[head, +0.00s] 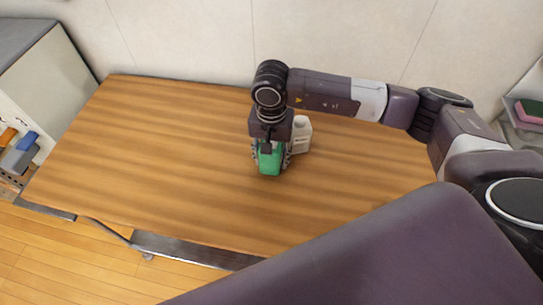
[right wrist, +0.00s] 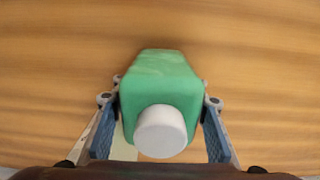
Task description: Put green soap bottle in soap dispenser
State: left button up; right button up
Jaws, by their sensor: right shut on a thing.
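The green soap bottle (head: 270,161) is between the fingers of my right gripper (head: 271,158) near the middle of the table. In the right wrist view the bottle (right wrist: 160,90) shows its white cap (right wrist: 161,131) toward the camera, with a finger on each side. My right gripper (right wrist: 160,110) is shut on the bottle. A white container (head: 301,134), perhaps the soap dispenser, stands just right of the gripper, partly hidden by it. A pale sliver of something shows under the bottle in the right wrist view. My left gripper is not in view.
The wooden table (head: 170,150) is bare around the bottle, with free room to the left and front. A wall stands behind it. A grey-white cabinet (head: 45,80) stands at the left, and a shelf with a pink and green item (head: 530,111) at the right.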

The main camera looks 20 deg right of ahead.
jog(key=o, duration=1.4)
